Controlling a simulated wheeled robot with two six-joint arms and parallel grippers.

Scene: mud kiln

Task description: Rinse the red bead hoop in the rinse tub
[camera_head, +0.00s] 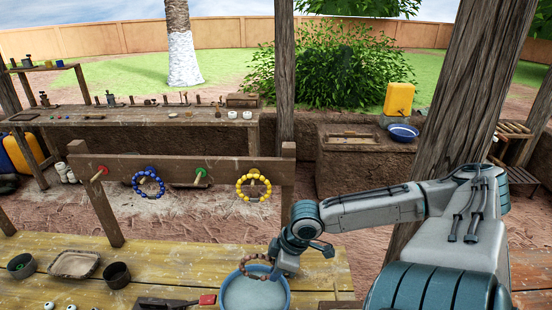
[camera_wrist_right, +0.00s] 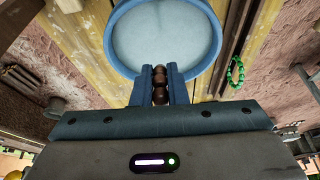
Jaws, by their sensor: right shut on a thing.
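My right gripper (camera_head: 274,269) is shut on a hoop of reddish-brown beads (camera_head: 250,259). It holds the hoop over the near side of the workbench, at the rinse tub. The tub (camera_head: 228,300) is round and blue, with pale, cloudy water inside. In the right wrist view, the two fingers (camera_wrist_right: 160,88) pinch a few dark brown beads (camera_wrist_right: 160,74) just by the tub's rim (camera_wrist_right: 113,50). I cannot tell whether the hoop touches the water. My left gripper is not in view.
A blue bead hoop (camera_head: 148,196) and a yellow one (camera_head: 254,198) hang on a wooden rail (camera_head: 185,166). A green bead hoop (camera_wrist_right: 232,84) shows in the right wrist view. Dark cups (camera_head: 116,275) and a shallow tray (camera_head: 74,263) stand left on the bench. A wooden post rises behind my right arm.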

